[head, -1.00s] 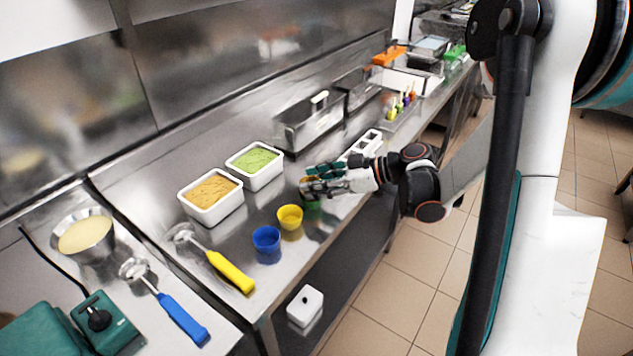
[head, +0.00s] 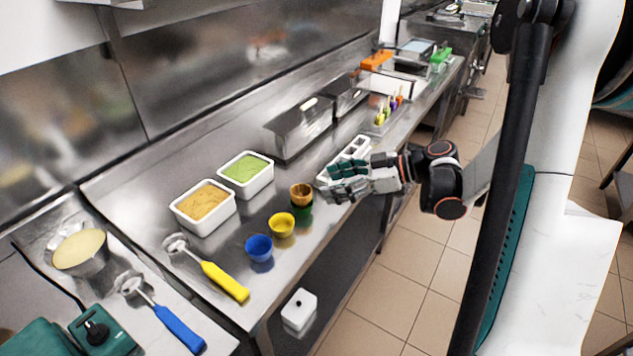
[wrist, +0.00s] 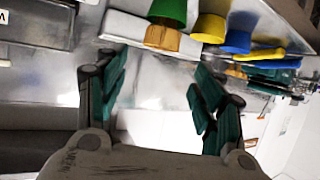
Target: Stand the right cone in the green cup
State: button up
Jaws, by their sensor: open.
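The tan cone (head: 301,189) stands upright in the green cup (head: 302,211) on the steel counter, its rim showing above the cup. The cone also shows in the wrist view (wrist: 162,39), against the green cup (wrist: 168,10). My gripper (head: 335,181) is open and empty to the right of the cup, apart from the cone. In the wrist view its teal fingers (wrist: 160,82) are spread, with only bare counter between them.
A yellow cup (head: 282,226) and a blue cup (head: 259,248) stand to the left. A white holder with holes (head: 357,148) lies behind my gripper. Tubs of green (head: 270,180) and orange ice cream (head: 233,213) stand behind the cups. A yellow-handled scoop (head: 224,283) lies left.

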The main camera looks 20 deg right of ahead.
jog(key=shift+p+v, duration=0.3)
jog(key=shift+v, duration=1.75)
jog(key=shift+a, duration=0.1)
